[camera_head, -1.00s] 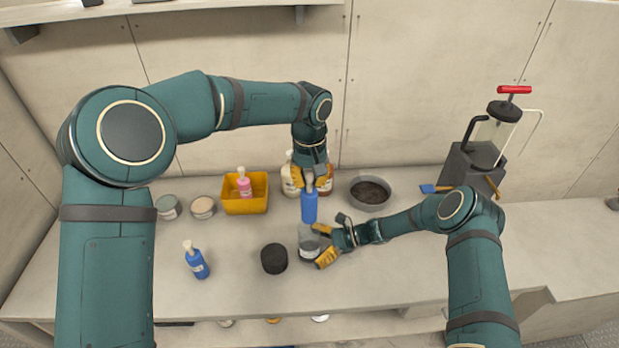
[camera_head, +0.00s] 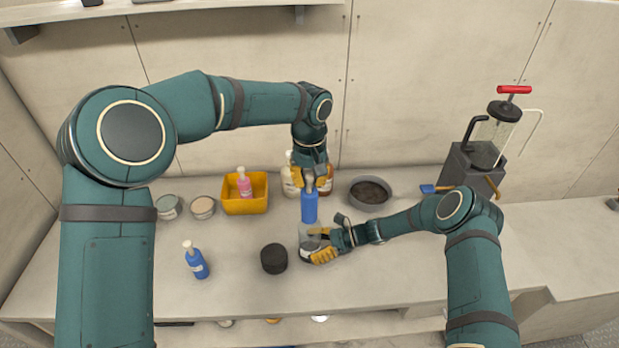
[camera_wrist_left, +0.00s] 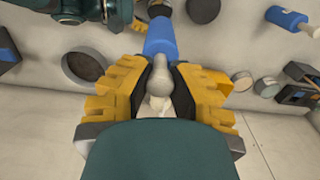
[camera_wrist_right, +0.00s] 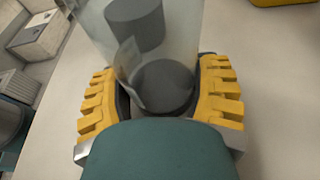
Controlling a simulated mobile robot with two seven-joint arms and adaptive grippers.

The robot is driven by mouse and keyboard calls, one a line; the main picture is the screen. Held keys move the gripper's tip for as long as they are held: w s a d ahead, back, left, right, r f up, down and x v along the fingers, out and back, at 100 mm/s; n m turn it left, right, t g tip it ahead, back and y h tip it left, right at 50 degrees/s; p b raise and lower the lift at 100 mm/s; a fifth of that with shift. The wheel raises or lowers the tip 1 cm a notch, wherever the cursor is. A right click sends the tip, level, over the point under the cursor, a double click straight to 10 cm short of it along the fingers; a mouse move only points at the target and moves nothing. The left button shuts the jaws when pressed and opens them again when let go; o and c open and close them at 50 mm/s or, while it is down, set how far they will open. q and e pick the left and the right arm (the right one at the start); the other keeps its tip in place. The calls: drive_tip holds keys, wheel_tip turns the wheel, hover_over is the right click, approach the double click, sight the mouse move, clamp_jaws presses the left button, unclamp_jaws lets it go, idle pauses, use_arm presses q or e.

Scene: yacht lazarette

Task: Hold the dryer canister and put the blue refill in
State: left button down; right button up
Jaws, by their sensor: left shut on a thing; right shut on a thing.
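My left gripper (camera_head: 312,183) is shut on the pale top of a blue refill (camera_head: 310,207) and holds it upright over the counter. In the left wrist view the pale neck (camera_wrist_left: 158,82) sits between the yellow fingers, with the blue body (camera_wrist_left: 160,38) beyond. My right gripper (camera_head: 320,246) is shut around the clear dryer canister (camera_head: 306,232), which stands on the counter. In the right wrist view the canister (camera_wrist_right: 150,60) is between both fingers, with a dark bottom. The refill appears above the canister's mouth; whether its lower end is inside I cannot tell.
A black round cap (camera_head: 274,258) stands left of the canister. Another blue bottle (camera_head: 196,261) stands further left. Behind are a yellow bin (camera_head: 245,207) with a pink bottle, two tins, brown-labelled bottles and a grey bowl (camera_head: 370,204). The front counter is mostly clear.

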sight(310, 217)
use_arm(q)
drive_tip(key=shift+f, duration=0.1)
idle(0.3)
drive_tip(key=shift+d+f, duration=0.1)
drive_tip(key=shift+f, duration=6.7)
drive_tip(key=c, duration=0.9)
unclamp_jaws()
wheel_tip(310, 217, up, 12)
drive_tip(key=shift+r, duration=0.1)
